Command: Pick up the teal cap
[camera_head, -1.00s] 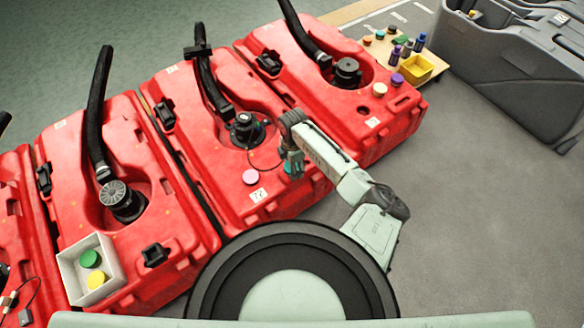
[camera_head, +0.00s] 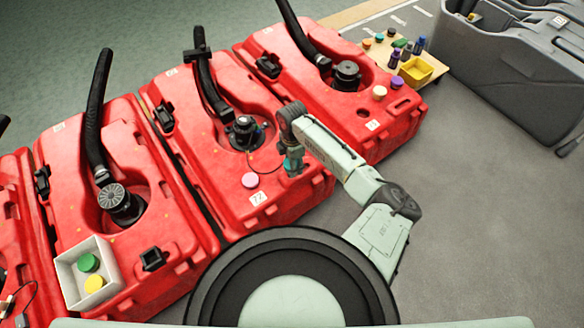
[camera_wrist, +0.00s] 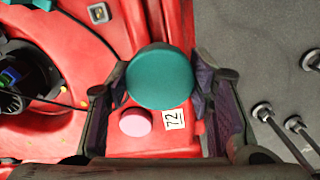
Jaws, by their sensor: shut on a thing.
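The teal cap (camera_wrist: 160,78) is round and sits between the two fingers of my gripper (camera_wrist: 162,95) in the wrist view, with a finger on each side. In the head view my gripper (camera_head: 293,165) is over the front right part of the middle red tank, and the teal cap (camera_head: 292,168) shows at its tip. My gripper is shut on the cap and appears to hold it above the tank top. Parts of the cap are hidden by the fingers in the head view.
A pink cap (camera_head: 250,180) lies on the middle red tank (camera_head: 215,165) near the 72 label (camera_head: 258,197). A white box (camera_head: 88,275) with green and yellow caps stands left. A board with a yellow tray (camera_head: 416,70) and small bottles stands back right. Black hoses rise from the tanks.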

